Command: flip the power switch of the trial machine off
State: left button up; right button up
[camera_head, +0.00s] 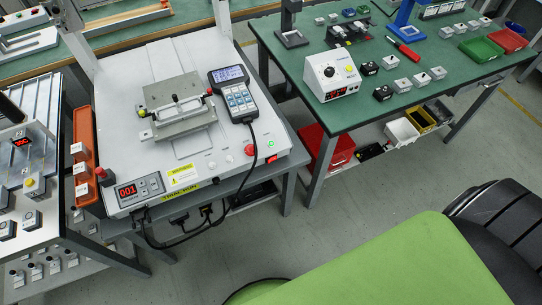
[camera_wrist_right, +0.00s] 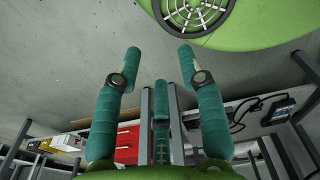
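The trial machine (camera_head: 218,145) is a white bench unit with a yellow "TRIAL RUN" label on its front edge. A small red rocker switch (camera_head: 272,159) sits at its front right corner; its position is too small to tell. A red mushroom button (camera_head: 249,150) is just left of it. A red "001" display (camera_head: 128,191) is at the front left. My right gripper (camera_wrist_right: 159,54) shows only in the wrist view, with its teal fingers spread and nothing between them. It is away from the machine. My left gripper is in neither view.
A handheld pendant (camera_head: 233,93) with a black cable lies on the machine beside a metal fixture (camera_head: 180,110). A green table (camera_head: 370,108) with a white control box (camera_head: 331,75) and small parts stands to the right. Grey floor (camera_head: 330,215) is open in front.

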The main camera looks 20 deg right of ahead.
aim_at(273, 158)
jog(key=z, duration=0.75)
